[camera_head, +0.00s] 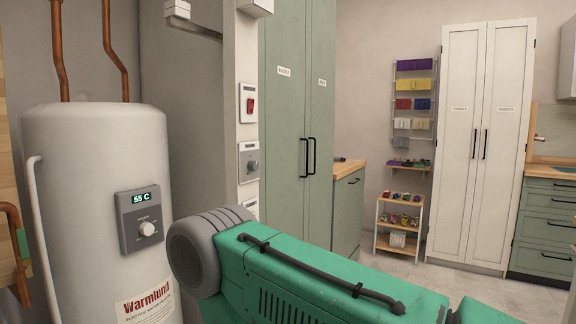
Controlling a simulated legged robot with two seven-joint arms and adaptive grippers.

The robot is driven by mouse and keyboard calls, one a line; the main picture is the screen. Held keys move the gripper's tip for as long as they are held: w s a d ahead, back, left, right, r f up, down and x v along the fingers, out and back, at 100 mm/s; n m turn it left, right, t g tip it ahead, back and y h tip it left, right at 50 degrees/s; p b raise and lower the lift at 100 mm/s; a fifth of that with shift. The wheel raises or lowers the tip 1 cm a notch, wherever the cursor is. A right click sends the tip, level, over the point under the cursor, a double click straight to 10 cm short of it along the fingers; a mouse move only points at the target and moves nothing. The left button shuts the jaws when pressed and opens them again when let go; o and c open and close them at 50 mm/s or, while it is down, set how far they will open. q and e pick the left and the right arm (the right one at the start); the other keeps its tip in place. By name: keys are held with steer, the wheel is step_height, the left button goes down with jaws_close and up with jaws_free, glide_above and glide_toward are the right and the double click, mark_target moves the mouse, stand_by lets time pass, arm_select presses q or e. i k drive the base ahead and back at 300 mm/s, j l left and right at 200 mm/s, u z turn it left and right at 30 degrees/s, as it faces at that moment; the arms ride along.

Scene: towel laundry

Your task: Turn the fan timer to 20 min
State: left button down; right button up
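A white wall plate with a grey dial knob (252,166) is on the narrow wall post in the middle left of the head view. It looks like the fan timer, but its markings are too small to read, so its setting cannot be told. Neither of my grippers is in view. A green link of mine with a grey round joint crosses the lower middle, below the dial, and no gripper shows at the dial.
A red switch (249,104) sits above the dial. A white water heater (95,230) with a 55 C control panel (141,218) stands at left. Green cabinets (285,130) stand right of the post. A shelf rack (401,222) and white cabinet (485,140) are farther back. Floor shows at right.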

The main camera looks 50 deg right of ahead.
mark_target(253, 166)
steer(key=z, duration=1.4)
steer(key=i+l+u, duration=0.1)
steer(key=u, duration=0.45)
steer(key=i+l+u, duration=0.15)
steer(key=l, duration=0.4)
steer(key=i+l+u, duration=0.15)
steer(key=l, duration=0.35)
steer(key=i+l+u, duration=0.2)
steer(key=l, duration=0.35)
steer(key=l+u, duration=0.15)
steer(key=l, duration=0.45)
